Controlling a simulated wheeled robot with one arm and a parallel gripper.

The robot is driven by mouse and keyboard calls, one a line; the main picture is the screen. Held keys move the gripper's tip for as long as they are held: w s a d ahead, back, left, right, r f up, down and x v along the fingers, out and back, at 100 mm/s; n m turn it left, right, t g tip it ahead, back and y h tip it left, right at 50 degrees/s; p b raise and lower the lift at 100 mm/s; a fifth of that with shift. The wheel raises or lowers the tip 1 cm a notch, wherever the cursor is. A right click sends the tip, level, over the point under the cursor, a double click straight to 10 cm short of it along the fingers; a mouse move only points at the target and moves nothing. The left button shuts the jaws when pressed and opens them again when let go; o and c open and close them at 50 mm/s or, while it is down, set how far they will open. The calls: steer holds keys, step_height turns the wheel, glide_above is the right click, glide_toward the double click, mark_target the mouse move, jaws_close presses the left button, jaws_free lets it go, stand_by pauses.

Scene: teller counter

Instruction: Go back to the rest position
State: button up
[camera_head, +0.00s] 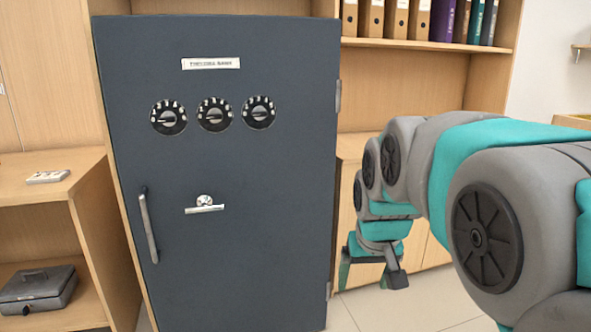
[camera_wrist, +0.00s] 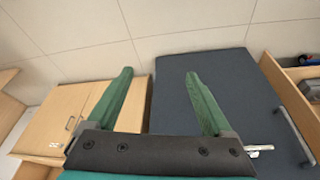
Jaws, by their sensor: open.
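My gripper (camera_head: 372,274) hangs at the end of my bent arm, in front of the light wood cabinet and just right of the dark blue safe (camera_head: 265,250). In the wrist view my gripper (camera_wrist: 158,90) shows two green fingers spread wide, with nothing between them. The safe also fills the middle right of the wrist view (camera_wrist: 232,85). Its door is shut, with three dials (camera_head: 214,115), a small T-shaped handle (camera_head: 205,207) and a vertical bar handle (camera_head: 148,226).
A wood shelf unit (camera_head: 40,172) stands left of the safe, with a grey cash box (camera_head: 38,289) on its lower shelf. Binders (camera_head: 396,18) line a shelf at the back. Pale tiled floor (camera_head: 415,302) is clear at the lower right.

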steer(key=s+f+g, duration=0.1)
steer(key=s+f, duration=0.3)
steer(key=s, duration=0.5)
steer(key=s+d+f+g, duration=0.1)
steer(key=s+f, duration=0.3)
steer(key=s, duration=0.4)
steer(key=s+d+f+g, duration=0.1)
steer(key=s+f+g, duration=0.2)
steer(key=s, duration=0.6)
steer(key=shift+s+d+f, duration=0.2)
steer(key=shift+s+f, duration=0.1)
steer(key=shift+f, duration=0.4)
